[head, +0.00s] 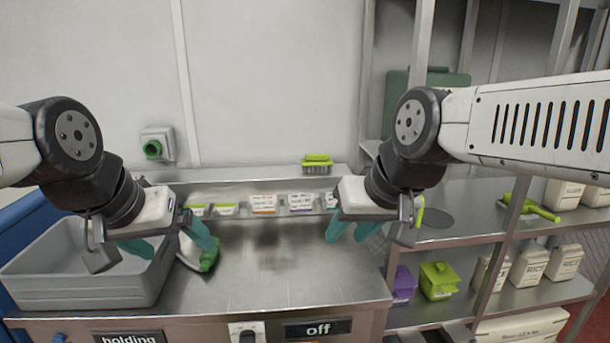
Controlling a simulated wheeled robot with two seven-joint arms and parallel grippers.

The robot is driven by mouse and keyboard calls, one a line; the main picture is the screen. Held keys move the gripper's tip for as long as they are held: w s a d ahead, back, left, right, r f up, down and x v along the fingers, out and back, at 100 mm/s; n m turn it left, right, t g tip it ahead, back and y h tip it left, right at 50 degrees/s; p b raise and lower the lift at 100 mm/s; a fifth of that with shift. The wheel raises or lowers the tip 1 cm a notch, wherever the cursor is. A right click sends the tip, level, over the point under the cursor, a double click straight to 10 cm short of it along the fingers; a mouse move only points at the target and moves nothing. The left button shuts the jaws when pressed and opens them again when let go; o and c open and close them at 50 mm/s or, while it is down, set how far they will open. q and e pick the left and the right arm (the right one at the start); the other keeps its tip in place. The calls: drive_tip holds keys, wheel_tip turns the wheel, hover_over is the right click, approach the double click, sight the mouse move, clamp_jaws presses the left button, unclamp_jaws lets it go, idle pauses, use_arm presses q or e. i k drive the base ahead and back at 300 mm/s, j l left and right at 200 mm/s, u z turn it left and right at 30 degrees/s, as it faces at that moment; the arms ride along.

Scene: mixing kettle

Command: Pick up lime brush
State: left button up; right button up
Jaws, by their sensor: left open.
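A lime brush (317,161), a block with bristles below, sits on the ledge at the back of the steel counter. Another lime tool (531,207) with a long handle lies on the right shelf; I cannot tell whether it is also a brush. My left gripper (170,243) is open, teal fingertips apart, above the grey bin's right side and left of the ledge brush. My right gripper (350,230) is open and looks empty, in front of and below the ledge brush. A curved lime piece shows beside its right finger, mostly hidden.
A grey bin (75,283) stands on the counter's left. A white and green item (200,252) is beside the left gripper. Labelled containers (264,203) line the counter's back. The counter's middle (285,275) is clear. Right shelves hold purple (403,284) and lime (438,281) containers.

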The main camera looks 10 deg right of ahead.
sight(314, 162)
drive_tip(key=l+u, duration=0.1)
drive_tip(key=u, duration=0.7)
drive_tip(key=l+u, duration=0.15)
drive_tip(key=u, duration=0.25)
drive_tip(key=k+u, duration=0.1)
drive_tip(key=u, duration=0.3)
drive_tip(key=k+l, duration=0.2)
drive_tip(key=l, duration=0.2)
drive_tip(key=k+l, duration=0.15)
drive_tip(key=l, duration=0.2)
drive_tip(key=k+l, duration=0.2)
drive_tip(key=l, duration=0.2)
drive_tip(key=i+l, duration=0.2)
